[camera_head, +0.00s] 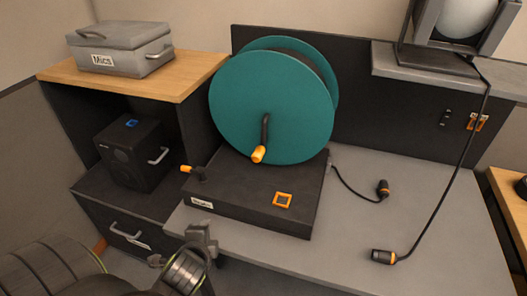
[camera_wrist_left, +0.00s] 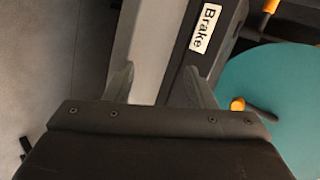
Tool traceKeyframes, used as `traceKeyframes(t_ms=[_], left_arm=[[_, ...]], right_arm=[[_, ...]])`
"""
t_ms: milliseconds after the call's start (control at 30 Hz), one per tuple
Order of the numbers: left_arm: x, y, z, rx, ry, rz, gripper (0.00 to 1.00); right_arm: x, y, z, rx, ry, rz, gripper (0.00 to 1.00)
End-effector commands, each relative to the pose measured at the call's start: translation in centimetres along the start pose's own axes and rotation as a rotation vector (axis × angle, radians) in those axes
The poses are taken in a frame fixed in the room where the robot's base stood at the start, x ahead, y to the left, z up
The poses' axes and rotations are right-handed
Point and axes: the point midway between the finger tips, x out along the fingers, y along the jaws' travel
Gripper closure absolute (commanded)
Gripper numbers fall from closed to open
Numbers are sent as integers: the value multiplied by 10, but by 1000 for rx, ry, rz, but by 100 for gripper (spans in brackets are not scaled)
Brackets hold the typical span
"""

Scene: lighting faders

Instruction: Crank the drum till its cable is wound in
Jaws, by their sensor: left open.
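A teal cable drum (camera_head: 262,90) stands on a black base (camera_head: 240,205) on the grey bench. A dark crank with an orange knob (camera_head: 258,155) is on its near face; the knob also shows in the left wrist view (camera_wrist_left: 238,104). A brake lever with an orange tip (camera_head: 187,169) is at the base's left end, above a label that reads Brake (camera_wrist_left: 205,28) in the wrist view. A cable (camera_head: 352,187) runs from the drum's right onto the bench, ending in a black and orange plug (camera_head: 383,188). My left gripper (camera_head: 203,237) is open and empty in front of the base.
An orange square (camera_head: 283,200) is on top of the base. A second plug (camera_head: 384,257) hangs on a cable from a lamp (camera_head: 463,20) at the right. A wooden-topped shelf (camera_head: 190,78) with a Mics case (camera_head: 120,48) and black box (camera_head: 133,152) stands left.

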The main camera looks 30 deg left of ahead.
Motion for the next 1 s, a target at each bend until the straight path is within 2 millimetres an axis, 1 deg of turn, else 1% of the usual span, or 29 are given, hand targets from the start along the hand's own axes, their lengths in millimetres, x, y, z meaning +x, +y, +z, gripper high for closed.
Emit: traceKeyframes(t_ms=[167,300,400,500,600,700,800,900,1000], left_arm=[[13,-37,-12,390,-1,-188,50],[19,-66,-26,753,-41,-353,50],[22,-82,-38,1005,-88,-465,50],[23,-95,-52,1243,-146,-566,50],[24,-104,-64,1442,-207,-651,50],[23,-110,-73,1583,-256,-712,50],[23,-112,-78,1664,-288,-745,50],[25,-115,-81,1692,-298,-758,50],[32,-121,-85,1692,-299,-760,50]], right_arm=[[0,-3,2,2,-2,-4,64],[-1,-3,2,2,-2,-4,64],[-1,-3,2,2,-2,-4,64],[-1,-3,2,2,-2,-4,64],[-1,-3,1,2,-2,-4,64],[-1,-3,1,2,-2,-3,64],[-1,-3,1,2,-2,-3,64],[-1,-3,1,2,-1,-3,64],[-1,-2,0,1,-1,-3,64]])
